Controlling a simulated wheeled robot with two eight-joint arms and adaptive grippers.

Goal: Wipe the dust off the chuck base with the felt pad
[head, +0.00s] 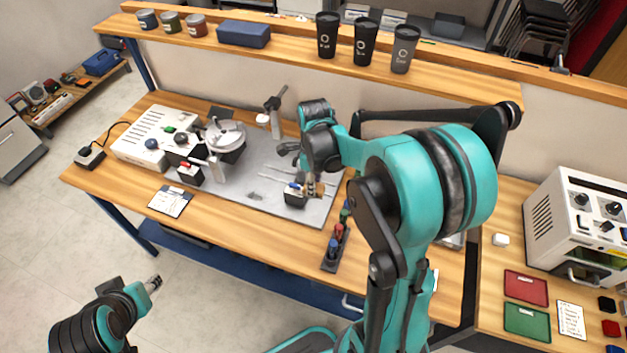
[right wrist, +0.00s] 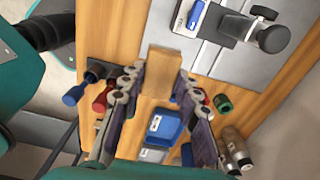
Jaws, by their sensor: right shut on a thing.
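My right gripper (head: 315,188) is over the right part of the grey metal plate on the bench. In the right wrist view, its two fingers (right wrist: 163,85) are shut on a tan block, which looks like the felt pad (right wrist: 163,72). A round silver chuck-like unit (head: 225,140) stands at the plate's left; I cannot tell which is the chuck base. No dust can be made out. My left gripper (head: 153,283) is low at left, away from the bench, its jaws too small to judge.
A rack of coloured-handled tools (head: 335,245) stands right of the plate's front edge. A white control box (head: 155,138) is at the bench's left, a card (head: 171,201) in front. Cups (head: 365,42) line the shelf behind. Bare wood (head: 235,225) lies along the front.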

